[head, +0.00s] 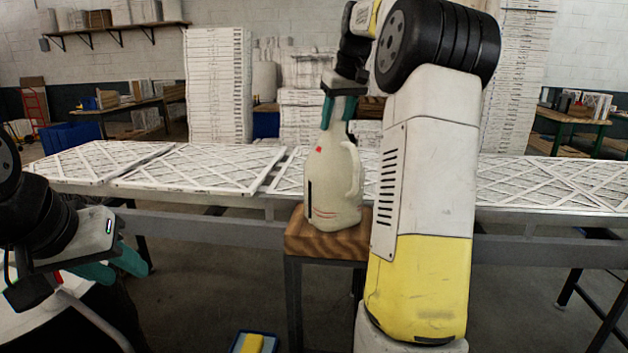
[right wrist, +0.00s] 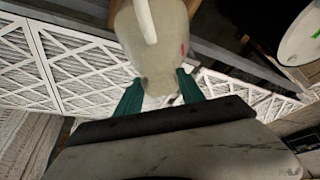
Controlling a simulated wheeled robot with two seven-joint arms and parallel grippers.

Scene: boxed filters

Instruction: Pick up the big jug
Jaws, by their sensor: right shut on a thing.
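The big jug (head: 333,185) is cream-coloured with a side handle and a small red mark. In the head view it stands upright at the wooden top of a small stand; I cannot tell whether it touches the wood. My right gripper (head: 339,108) comes down from above, with its teal fingers on both sides of the jug's neck, shut on it. In the right wrist view the jug (right wrist: 155,50) sits between the two teal fingertips (right wrist: 160,95). My left gripper (head: 122,262) is at the lower left, away from the jug; its teal fingers are partly seen and their gap is unclear.
The stand (head: 296,238) has a brown wooden top and dark legs. Behind it runs a long table (head: 190,212) with white framed filters (head: 205,165). A blue tray with a yellow thing (head: 252,343) is at the bottom. Stacks of filters (head: 218,85) stand behind.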

